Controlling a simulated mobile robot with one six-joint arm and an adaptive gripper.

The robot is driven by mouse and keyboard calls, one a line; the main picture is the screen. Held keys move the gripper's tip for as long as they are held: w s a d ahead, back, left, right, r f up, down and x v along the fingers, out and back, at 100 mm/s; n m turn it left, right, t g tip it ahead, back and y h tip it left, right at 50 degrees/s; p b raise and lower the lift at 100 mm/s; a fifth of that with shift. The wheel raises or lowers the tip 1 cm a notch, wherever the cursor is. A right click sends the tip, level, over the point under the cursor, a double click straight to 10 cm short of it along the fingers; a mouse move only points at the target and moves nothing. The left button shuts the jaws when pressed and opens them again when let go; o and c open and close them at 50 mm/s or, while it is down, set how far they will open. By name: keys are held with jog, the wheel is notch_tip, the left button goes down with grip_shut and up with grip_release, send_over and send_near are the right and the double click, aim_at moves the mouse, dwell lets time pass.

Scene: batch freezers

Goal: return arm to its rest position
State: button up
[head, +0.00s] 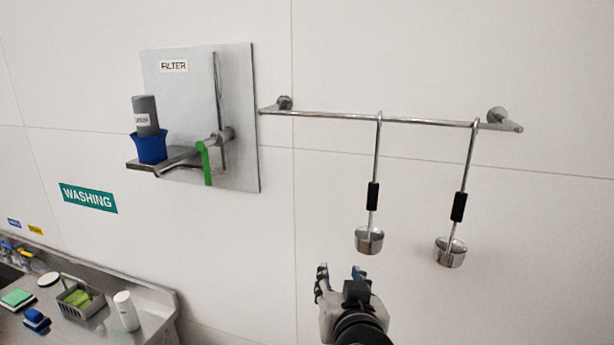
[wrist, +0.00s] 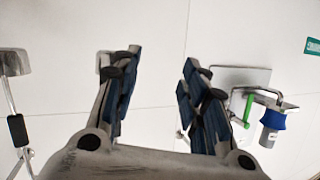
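My gripper (head: 341,272) is at the bottom of the head view, in front of the white wall and below the rail. In the wrist view its two blue-padded fingers (wrist: 157,90) stand well apart with nothing between them. A steel ladle (head: 369,240) with a black grip hangs just above my gripper in the head view. A second ladle (head: 450,252) hangs to its right. I cannot tell the exact gap between my gripper and the nearer ladle.
The ladles hang from a wall rail (head: 330,115). Left of it a steel filter panel (head: 240,120) carries a green handle (head: 206,165) and a shelf with a blue cup (head: 151,149) and grey bottle (head: 146,112). A steel sink counter (head: 85,335) with sponges and a white bottle (head: 126,311) stands lower left.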

jog(key=s+d+f+g+b, duration=0.4)
jog(key=s+f+b, duration=0.3)
jog(key=s+f, duration=0.4)
jog(key=s+d+f+n+g+b, duration=0.1)
jog(key=s+d+f+g+b, duration=0.2)
jog(key=s+f+g+b, duration=0.2)
jog(key=s+f+b, duration=0.3)
jog(key=s+f, duration=0.3)
jog(key=s, duration=0.1)
jog(key=shift+s+d+f+n+g, duration=0.3)
jog(key=shift+s+d+f+g, duration=0.05)
jog(key=shift+g, duration=0.05)
jog(key=shift+c, duration=0.8)
jog(key=shift+a, duration=0.1)
